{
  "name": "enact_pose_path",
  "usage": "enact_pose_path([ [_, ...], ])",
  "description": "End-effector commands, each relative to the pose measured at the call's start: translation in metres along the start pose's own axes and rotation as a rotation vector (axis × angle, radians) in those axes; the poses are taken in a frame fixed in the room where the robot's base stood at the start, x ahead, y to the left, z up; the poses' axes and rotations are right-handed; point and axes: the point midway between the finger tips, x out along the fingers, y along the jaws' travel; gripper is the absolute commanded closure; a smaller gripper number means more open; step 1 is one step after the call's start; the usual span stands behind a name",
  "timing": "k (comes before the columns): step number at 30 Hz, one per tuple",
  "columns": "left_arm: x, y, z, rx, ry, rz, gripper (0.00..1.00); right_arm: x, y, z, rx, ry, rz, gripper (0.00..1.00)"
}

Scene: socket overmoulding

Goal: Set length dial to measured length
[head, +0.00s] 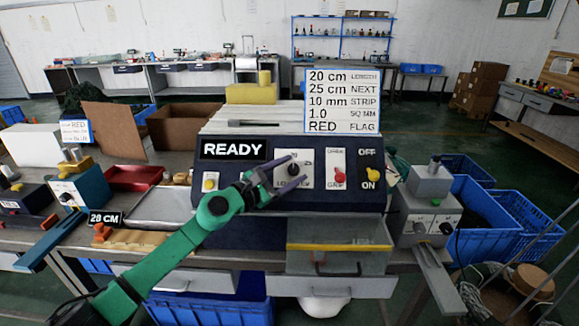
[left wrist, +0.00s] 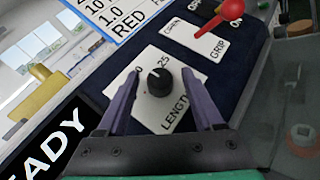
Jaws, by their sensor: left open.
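The length dial (head: 293,169) is a black knob on a white plate on the dark blue machine front. In the left wrist view the knob (left wrist: 159,80) sits between my left gripper's fingertips (left wrist: 161,78), which are open with a gap on each side. "25" shows at its upper right and part of another number at its left; its exact setting is unclear. In the head view my left gripper (head: 284,176) reaches the plate from the left. The white board (head: 342,101) reads 20 cm LENGTH, 25 cm NEXT. My right gripper is not visible.
Right of the dial are a red GRIP lever (head: 338,176) and a yellow knob (head: 373,174) under OFF/ON. A READY display (head: 233,149) is above left. A grey device (head: 424,215) stands at right.

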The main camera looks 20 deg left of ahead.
Motion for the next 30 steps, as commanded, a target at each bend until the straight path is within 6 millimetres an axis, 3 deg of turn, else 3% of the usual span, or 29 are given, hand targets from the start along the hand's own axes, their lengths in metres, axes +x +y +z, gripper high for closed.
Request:
enact_pose_path([
  [5, 0.000, 0.000, -0.001, 0.000, 0.000, 0.000, 0.32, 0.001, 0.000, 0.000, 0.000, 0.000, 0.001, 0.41],
  [10, 0.000, 0.000, 0.000, 0.000, 0.000, 0.000, 0.93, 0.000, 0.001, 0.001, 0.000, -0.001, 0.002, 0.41],
  [11, 0.000, 0.000, 0.000, 0.000, 0.000, 0.000, 1.00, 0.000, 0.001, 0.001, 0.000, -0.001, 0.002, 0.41],
  [22, -0.001, -0.001, 0.000, -0.023, -0.003, 0.030, 1.00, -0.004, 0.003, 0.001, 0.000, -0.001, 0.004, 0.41],
  [30, 0.000, -0.003, 0.002, -0.104, -0.013, 0.152, 1.00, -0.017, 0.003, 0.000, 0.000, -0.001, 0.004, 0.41],
])
